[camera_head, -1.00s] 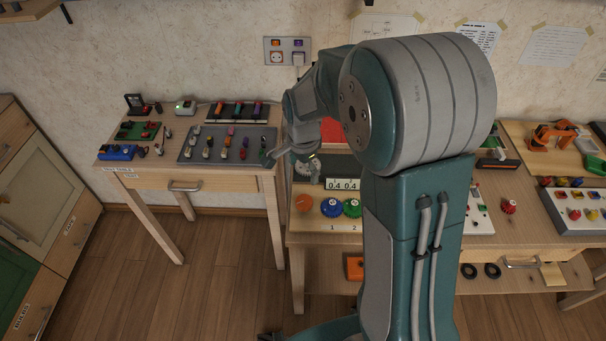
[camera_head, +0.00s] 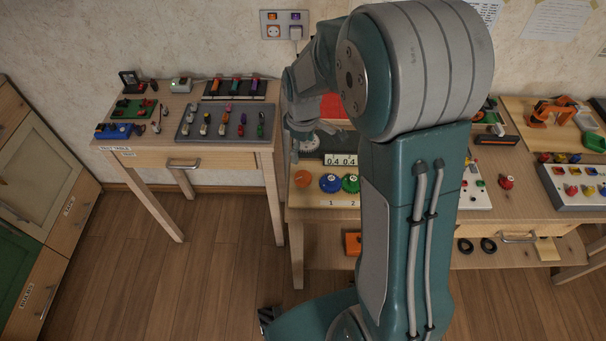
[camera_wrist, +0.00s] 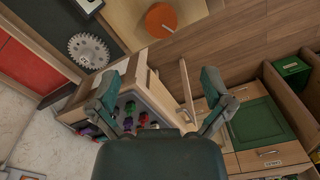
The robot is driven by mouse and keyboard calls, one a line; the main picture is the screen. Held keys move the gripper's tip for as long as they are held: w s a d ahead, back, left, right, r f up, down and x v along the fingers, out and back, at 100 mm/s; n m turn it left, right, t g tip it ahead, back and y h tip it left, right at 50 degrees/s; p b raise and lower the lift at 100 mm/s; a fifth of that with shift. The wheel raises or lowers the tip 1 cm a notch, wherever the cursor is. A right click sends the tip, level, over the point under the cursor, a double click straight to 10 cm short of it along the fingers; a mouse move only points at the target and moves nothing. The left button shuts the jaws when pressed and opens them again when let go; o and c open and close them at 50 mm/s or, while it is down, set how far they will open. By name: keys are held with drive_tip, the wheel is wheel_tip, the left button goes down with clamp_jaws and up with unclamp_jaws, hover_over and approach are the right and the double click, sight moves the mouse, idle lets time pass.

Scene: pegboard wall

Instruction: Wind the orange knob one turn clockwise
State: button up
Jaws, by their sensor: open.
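The orange knob (camera_head: 303,178) is a round disc on the light wooden board at the left end of the middle bench. In the wrist view the orange knob (camera_wrist: 160,19) is at the top, with a thin pale mark on its face. My gripper (camera_head: 295,145) is above and behind the knob in the head view, pointing down, partly lost against the arm. In the wrist view my gripper (camera_wrist: 160,82) has its two fingers spread wide with nothing between them. The knob is beyond the fingertips, apart from them.
Blue (camera_head: 330,183) and green (camera_head: 351,183) knobs sit right of the orange one, below a number display (camera_head: 341,160). A toothed metal disc (camera_wrist: 89,50) is near it in the wrist view. A second table (camera_head: 225,165) with small parts stands left, across a floor gap.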

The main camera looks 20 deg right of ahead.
sight(303, 176)
wheel_tip(303, 176, down, 11)
drive_tip(key=n, duration=0.8)
drive_tip(key=shift+n, duration=0.3)
drive_tip(key=c, duration=1.1)
